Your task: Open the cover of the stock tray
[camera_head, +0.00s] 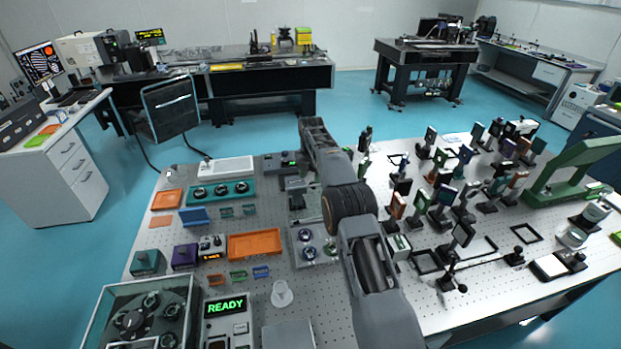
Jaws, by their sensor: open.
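No label marks the stock tray, and I cannot tell for certain which container it is. A teal tray (221,192) with three round dark-rimmed parts lies at the back left of the table; no raised lid shows on it. A grey tray (301,262) with several round parts lies beside my arm, partly hidden by it. A clear-walled box (104,301) with round parts inside stands at the front left. My gripper (298,201) is at the far side of my arm, over the table, right of the teal tray. It is small here; its jaws are open and I see nothing held.
A white cup (281,294) stands at the front. Many optic mounts (440,190) crowd the right, with a green frame (575,172) beyond. Bare perforated table shows in between.

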